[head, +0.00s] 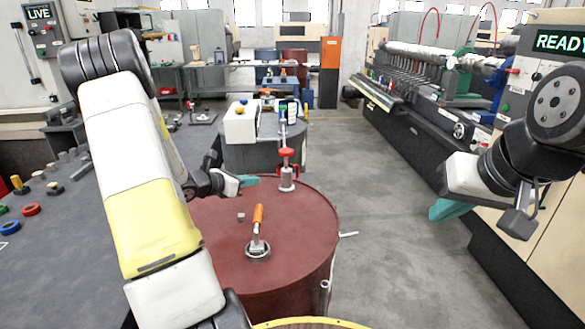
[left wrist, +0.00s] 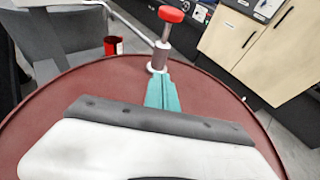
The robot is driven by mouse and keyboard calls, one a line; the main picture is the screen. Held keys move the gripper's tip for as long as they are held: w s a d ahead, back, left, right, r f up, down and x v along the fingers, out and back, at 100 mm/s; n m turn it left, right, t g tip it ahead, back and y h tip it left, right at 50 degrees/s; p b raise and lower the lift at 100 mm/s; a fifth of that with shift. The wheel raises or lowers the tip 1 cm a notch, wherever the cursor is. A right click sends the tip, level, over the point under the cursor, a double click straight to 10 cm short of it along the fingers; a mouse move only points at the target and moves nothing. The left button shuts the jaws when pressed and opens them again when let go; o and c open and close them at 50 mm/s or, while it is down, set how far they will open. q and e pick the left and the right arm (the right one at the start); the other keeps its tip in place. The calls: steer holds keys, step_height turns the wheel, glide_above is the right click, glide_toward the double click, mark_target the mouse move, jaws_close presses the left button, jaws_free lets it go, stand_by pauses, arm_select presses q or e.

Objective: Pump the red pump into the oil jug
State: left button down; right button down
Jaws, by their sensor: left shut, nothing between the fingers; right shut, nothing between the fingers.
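The red pump (head: 286,170) stands upright at the far edge of the dark red barrel, with a red knob on a thin rod above a grey body. In the left wrist view the pump (left wrist: 161,56) is just beyond my fingertips, its red knob well above them. My left gripper (head: 248,181) is shut and empty, low over the barrel, to the left of the pump. Its teal fingers also show in the left wrist view (left wrist: 162,92); I cannot tell if they touch the pump base. My right gripper (head: 450,209) is shut and empty, far right. I cannot clearly identify the oil jug.
The barrel top (head: 310,215) also bears an orange-handled lever (head: 257,232). A small red container (left wrist: 113,45) shows beyond the barrel rim. A second, grey barrel (head: 250,155) behind carries a white box (head: 240,122). A workbench (head: 60,250) lies left; open floor lies right.

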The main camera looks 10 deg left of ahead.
mark_target(285, 168)
arm_select(q)
steer(key=x, duration=0.9)
steer(key=shift+w+d+f, duration=0.15)
steer(key=shift+w+d, duration=0.15)
steer(key=shift+w+d+r, duration=0.15)
steer(key=shift+w+r, duration=0.2)
steer(key=shift+r, duration=0.15)
steer(key=shift+w+d+r, duration=0.15)
steer(key=shift+w+r, duration=0.25)
steer(key=shift+r, duration=0.05)
steer(key=shift+w+d+r, duration=0.25)
steer(key=shift+w+r, duration=0.2)
steer(key=shift+r, duration=0.25)
steer(key=shift+r, duration=1.8)
steer(key=shift+r, duration=0.1)
steer(key=v, duration=0.7)
steer(key=shift+s+a, duration=0.25)
steer(key=shift+s, duration=0.15)
